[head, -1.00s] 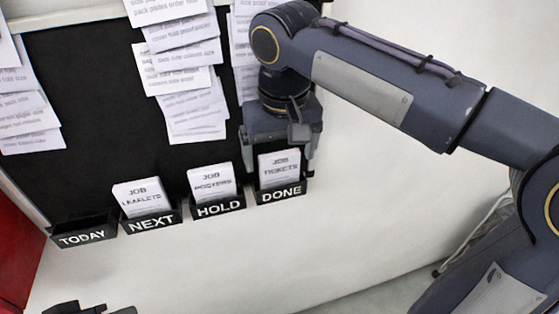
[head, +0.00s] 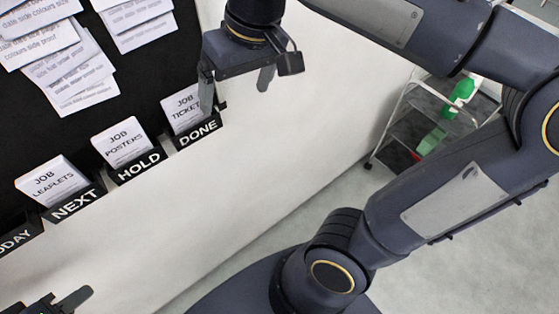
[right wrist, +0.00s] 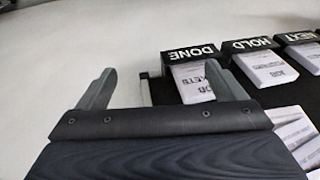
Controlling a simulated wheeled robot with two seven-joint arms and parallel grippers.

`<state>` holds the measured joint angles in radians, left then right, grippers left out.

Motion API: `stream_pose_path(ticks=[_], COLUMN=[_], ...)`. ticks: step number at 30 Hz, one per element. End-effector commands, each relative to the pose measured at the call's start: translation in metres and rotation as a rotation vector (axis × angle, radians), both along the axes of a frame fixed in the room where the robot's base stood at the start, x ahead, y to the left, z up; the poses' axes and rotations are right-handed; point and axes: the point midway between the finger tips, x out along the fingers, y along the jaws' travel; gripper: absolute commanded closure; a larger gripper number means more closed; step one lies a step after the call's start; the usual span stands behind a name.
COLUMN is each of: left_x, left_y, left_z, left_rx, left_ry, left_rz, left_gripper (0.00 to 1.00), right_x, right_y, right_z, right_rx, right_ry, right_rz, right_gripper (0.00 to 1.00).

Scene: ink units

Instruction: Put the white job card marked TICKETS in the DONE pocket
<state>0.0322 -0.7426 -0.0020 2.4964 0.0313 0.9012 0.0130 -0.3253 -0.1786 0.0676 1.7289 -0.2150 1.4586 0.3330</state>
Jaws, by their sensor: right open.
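The white job card marked TICKETS (head: 184,106) stands in the black DONE pocket (head: 198,133), its upper part showing above the pocket's front. The right wrist view also shows the card (right wrist: 193,84) and the DONE pocket (right wrist: 192,54). My right gripper (head: 238,92) is open and empty, up and to the right of the card. One finger overlaps the card's right edge in both views; I cannot tell whether it touches. The other finger is over bare white wall. My left gripper (head: 52,302) is partly cut off at the bottom left, and its opening is unclear.
The HOLD pocket (head: 138,165) holds a POSTERS card and the NEXT pocket (head: 75,205) a LEAFLETS card. The TODAY pocket (head: 18,240) is cut off at the left. Paper sheets (head: 75,65) hang above. A trolley (head: 410,120) stands at the right; the wall below the pockets is clear.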

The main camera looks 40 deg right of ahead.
Motion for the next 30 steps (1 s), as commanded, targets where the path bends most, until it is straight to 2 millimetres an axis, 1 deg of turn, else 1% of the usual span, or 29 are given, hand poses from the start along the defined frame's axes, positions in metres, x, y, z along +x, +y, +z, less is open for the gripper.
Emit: stream_pose_path(ticks=[1, 3, 6, 9, 12, 16, 30], left_x=[0.000, 0.000, 0.000, 0.000, 0.000, 0.000, 0.000], left_y=[0.000, 0.000, 0.000, 0.000, 0.000, 0.000, 0.000], left_z=[0.000, 0.000, 0.000, 0.000, 0.000, 0.000, 0.000], left_rx=[0.000, 0.000, 0.000, 0.000, 0.000, 0.000, 0.000], left_ry=[0.000, 0.000, 0.000, 0.000, 0.000, 0.000, 0.000], left_rz=[0.000, 0.000, 0.000, 0.000, 0.000, 0.000, 0.000], left_gripper=[0.64, 0.64, 0.64, 0.64, 0.64, 0.64, 0.64], right_x=[-0.020, -0.042, -0.068, -0.086, -0.096, -0.100, -0.100], right_y=[-0.014, -0.022, -0.026, -0.024, -0.022, -0.020, -0.020], right_z=[-0.022, -0.052, -0.091, -0.120, -0.137, -0.146, -0.146], right_rx=[0.040, 0.093, 0.150, 0.186, 0.203, 0.209, 0.208], right_ry=[-0.026, -0.069, -0.136, -0.189, -0.226, -0.243, -0.241], right_rz=[-0.026, -0.052, -0.096, -0.139, -0.168, -0.179, -0.177], right_gripper=[0.10, 0.10, 0.10, 0.10, 0.10, 0.10, 0.10])
